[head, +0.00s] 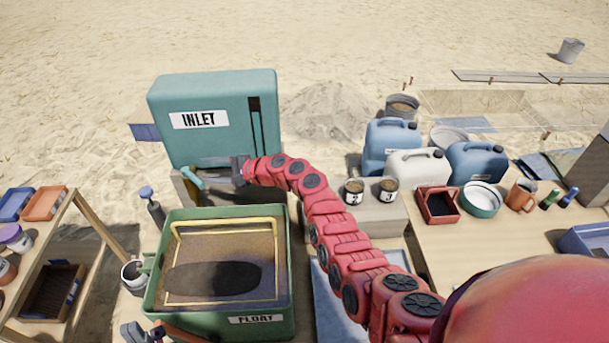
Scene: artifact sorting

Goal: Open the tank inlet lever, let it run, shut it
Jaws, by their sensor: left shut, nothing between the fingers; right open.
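The teal tank (222,100) labelled INLET stands at the back left with a dark vertical slot on its front. My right arm reaches across from the lower right. My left gripper (129,331) is shut and empty at the bottom left edge, beside the green FLOAT tank (274,322).
The green tank holds brown liquid with a dark patch and a yellow frame. Jerrycans (416,166), two cups, a red tray (437,205) and an orange mug (521,196) stand on the right. A wooden shelf (103,228) is at left. Open sand lies behind.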

